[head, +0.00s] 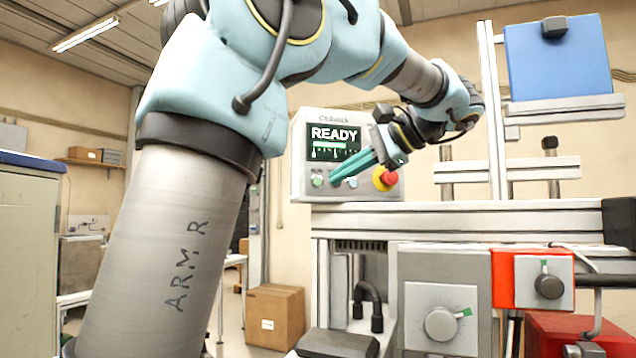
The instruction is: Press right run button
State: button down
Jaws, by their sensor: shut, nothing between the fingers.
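The control panel (300,150) is a light grey box with a dark screen (335,140) that reads READY in white letters. Below the screen sit a green-lit button (317,181) on the left, a pale button (352,182) right of it, and a red mushroom knob on yellow (386,178) further right. My gripper (333,177) is shut and empty. Its teal fingers reach in from the right across the panel, with the tips between the green button and the pale one. I cannot tell whether the tips touch the panel. The fingers hide part of the screen's lower right.
Below the panel is a metal bench frame (450,218) with a grey knob box (440,318) and a red box with a black knob (547,284). A blue panel (558,60) stands at upper right. A cardboard box (275,312) is on the floor.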

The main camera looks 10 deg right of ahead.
aim_at(318, 182)
jog(key=shift+w, duration=0.1)
jog(key=w+a+p, duration=0.1)
jog(key=w+p, duration=0.1)
jog(key=w, duration=0.6)
jog(key=shift+w+a, duration=0.2)
jog(key=shift+w, duration=0.05)
jog(key=shift+w+p, duration=0.15)
jog(key=shift+p, duration=0.15)
dwell(1.6)
jog(key=shift+w+a, duration=0.1)
jog(key=shift+w, duration=0.2)
jog(key=shift+w+p, duration=0.35)
dwell(0.6)
jog(key=shift+s, duration=0.8)
jog(key=shift+b, duration=0.3)
